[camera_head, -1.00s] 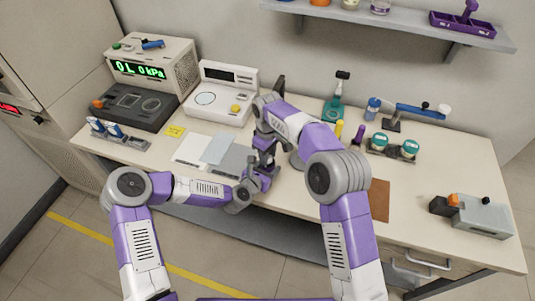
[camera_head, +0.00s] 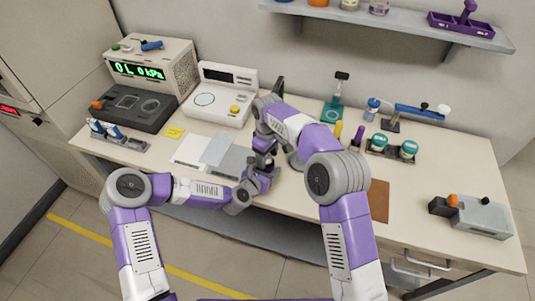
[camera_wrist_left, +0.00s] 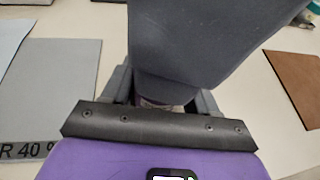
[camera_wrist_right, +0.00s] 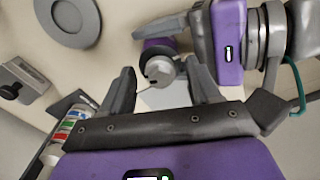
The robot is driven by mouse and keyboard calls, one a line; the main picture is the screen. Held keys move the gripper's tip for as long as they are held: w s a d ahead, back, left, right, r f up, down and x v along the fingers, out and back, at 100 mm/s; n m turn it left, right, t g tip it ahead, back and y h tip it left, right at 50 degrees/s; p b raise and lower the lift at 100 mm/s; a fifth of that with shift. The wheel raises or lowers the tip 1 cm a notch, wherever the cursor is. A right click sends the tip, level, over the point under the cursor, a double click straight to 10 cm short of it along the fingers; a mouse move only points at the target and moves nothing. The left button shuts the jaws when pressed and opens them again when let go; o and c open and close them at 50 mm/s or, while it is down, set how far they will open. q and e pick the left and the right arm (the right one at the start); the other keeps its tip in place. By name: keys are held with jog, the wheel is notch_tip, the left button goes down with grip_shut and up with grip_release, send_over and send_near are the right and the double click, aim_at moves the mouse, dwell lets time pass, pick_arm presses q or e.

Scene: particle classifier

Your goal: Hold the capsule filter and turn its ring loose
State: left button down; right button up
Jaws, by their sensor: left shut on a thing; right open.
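The capsule filter, with a purple body and a grey end (camera_wrist_right: 160,68), stands in the right wrist view between the fingers of my left gripper. My left gripper (camera_head: 262,174) is shut on it low over the front of the bench. In the left wrist view (camera_wrist_left: 165,103) only a sliver of the filter shows, because my dark right gripper covers the rest. My right gripper (camera_wrist_right: 160,88) is open just over the filter's grey end, with a finger on each side. Whether its fingers touch the filter I cannot tell. In the head view my arms mostly hide the filter.
Teal-capped jars (camera_head: 408,149) stand in a holder right of my arms. A white device (camera_head: 221,95) and a dark tray unit (camera_head: 139,105) stand at the back left.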

notch_tip(320, 180, up, 12)
dwell(0.5)
pick_arm(q)
jog(key=shift+c, duration=1.1)
grip_release()
jog(key=shift+a, duration=0.1)
